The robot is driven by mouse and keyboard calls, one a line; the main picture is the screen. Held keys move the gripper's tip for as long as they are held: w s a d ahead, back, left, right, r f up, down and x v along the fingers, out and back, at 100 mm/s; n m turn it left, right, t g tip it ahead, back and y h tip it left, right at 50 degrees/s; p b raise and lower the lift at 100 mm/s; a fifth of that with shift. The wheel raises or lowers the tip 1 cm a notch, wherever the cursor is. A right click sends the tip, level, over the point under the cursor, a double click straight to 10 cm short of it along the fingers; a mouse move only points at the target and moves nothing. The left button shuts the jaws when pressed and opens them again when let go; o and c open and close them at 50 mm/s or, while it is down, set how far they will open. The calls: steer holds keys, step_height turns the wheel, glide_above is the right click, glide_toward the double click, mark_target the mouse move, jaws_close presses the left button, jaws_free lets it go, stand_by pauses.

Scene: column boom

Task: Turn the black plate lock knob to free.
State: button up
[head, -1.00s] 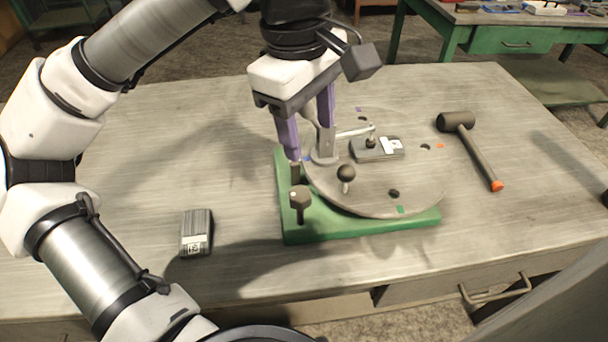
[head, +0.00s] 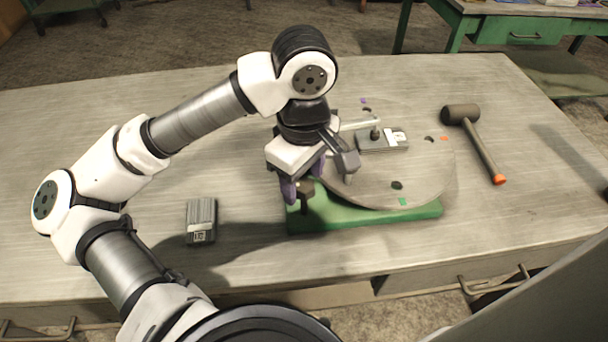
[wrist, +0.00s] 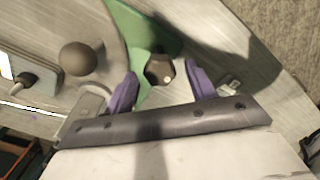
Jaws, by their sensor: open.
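The black lock knob (head: 305,190) stands on a short stem at the left front corner of the green base (head: 350,218). The wrist view shows the dark, faceted knob (wrist: 158,70) from above, with a pale dot on its top. My gripper (head: 301,187) points down over it, partly hiding it in the head view. In the wrist view, the purple fingers of my gripper (wrist: 160,77) are apart, one on each side of the knob. Gaps show between fingers and knob. The round plate (head: 430,180) lies on the base.
A ball-topped handle (wrist: 78,58) stands on the plate close to my left finger in the wrist view. A clamped dark part (head: 382,142) lies on the plate. A grey block (head: 201,220) lies left, a mallet (head: 473,140) right. The table's front left is clear.

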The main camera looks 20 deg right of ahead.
steer(key=shift+f, duration=0.45)
steer(key=shift+c, duration=0.3)
steer(key=c, duration=0.9)
steer(key=shift+c, duration=0.2)
